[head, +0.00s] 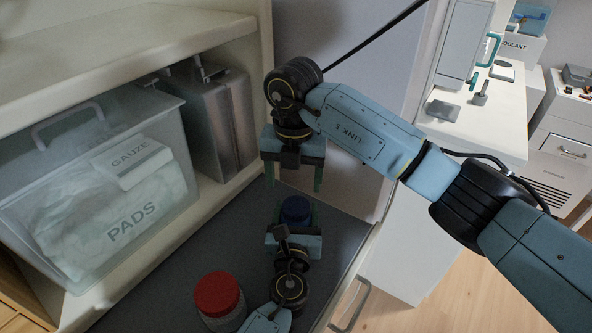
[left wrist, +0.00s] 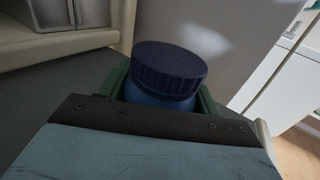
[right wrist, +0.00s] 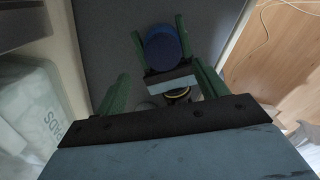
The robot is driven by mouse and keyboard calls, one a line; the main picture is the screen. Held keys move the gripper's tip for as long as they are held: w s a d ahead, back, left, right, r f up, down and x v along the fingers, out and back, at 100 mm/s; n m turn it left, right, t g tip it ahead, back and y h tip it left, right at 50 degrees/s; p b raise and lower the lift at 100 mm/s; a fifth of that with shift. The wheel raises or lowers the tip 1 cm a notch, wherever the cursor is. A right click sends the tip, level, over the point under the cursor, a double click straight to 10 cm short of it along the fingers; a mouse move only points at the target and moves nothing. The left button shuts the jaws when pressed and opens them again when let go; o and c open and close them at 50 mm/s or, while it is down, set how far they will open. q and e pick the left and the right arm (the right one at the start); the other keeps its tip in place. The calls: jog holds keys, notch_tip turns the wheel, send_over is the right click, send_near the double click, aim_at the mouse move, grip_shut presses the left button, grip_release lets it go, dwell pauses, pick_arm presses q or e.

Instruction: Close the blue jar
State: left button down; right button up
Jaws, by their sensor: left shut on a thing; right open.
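The blue jar (head: 296,213) stands on the dark grey surface. In the left wrist view its body (left wrist: 158,96) shows below a darker ribbed lid (left wrist: 168,66), which sits over its mouth. I cannot tell whether the lid is tight. My left gripper (head: 296,217) is shut on the jar's body, with a green finger on each side. My right gripper (head: 293,184) is open and empty above the jar, its fingers pointing down. In the right wrist view the lid (right wrist: 162,45) lies beyond the open fingers, apart from them.
A jar with a red lid (head: 218,295) stands near my left arm. A clear bin (head: 160,205) with gauze and pads and grey cases (head: 210,120) fill the shelf at left. A wall rises behind the blue jar. A white counter (head: 495,120) stands at right.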

aim_at(296, 205)
jog(key=n, duration=0.6)
jog(key=shift+r, duration=0.2)
jog(key=n, duration=0.3)
jog(key=shift+r+n, duration=0.1)
jog(key=shift+n, duration=0.2)
jog(key=n, duration=0.4)
jog(key=shift+r, duration=0.15)
jog(key=n, duration=0.5)
jog(key=shift+d+r+n, duration=0.1)
jog(key=shift+r+n, duration=0.05)
jog(key=shift+n, duration=0.15)
jog(key=n, duration=0.3)
jog(key=shift+d+r+n, duration=0.1)
jog(key=shift+n, duration=0.2)
jog(key=n, duration=0.3)
jog(key=shift+r+n, duration=0.1)
jog(key=shift+n, duration=0.3)
jog(key=shift+f, duration=4.05)
jog(key=shift+c, duration=0.3)
